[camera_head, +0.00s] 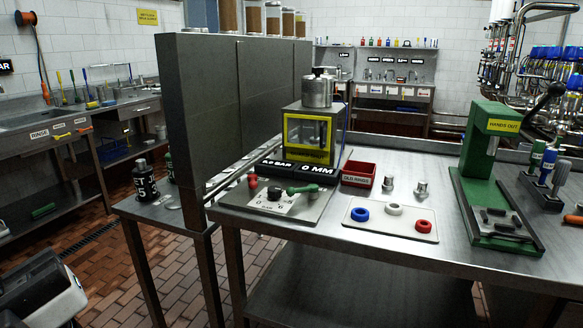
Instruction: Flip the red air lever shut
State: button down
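A small red piece (252,183), which looks like the red lever, stands at the left of a metal plate (318,205) on the front left of the workbench. It is small, and I cannot tell its exact angle. Beside it on the plate are a dark round knob (274,193) on a white dial and a green lever (305,189) lying roughly level. Behind them is a yellow-framed chamber (307,138) with a steel pot on top and a "0 MM" readout (317,169). My gripper is not in view, and nothing touches the red piece.
A tall grey partition (225,110) stands left of the plate. To the right are a red bin (358,174), a tray with blue, white and red rings (391,218), and a green press (493,150).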

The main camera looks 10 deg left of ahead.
aim_at(253, 177)
jog(key=i+u, duration=0.15)
jog(key=u, duration=0.25)
jog(key=i+u, duration=0.2)
jog(key=u, duration=0.15)
jog(key=i+j, duration=0.25)
jog(key=j, duration=0.15)
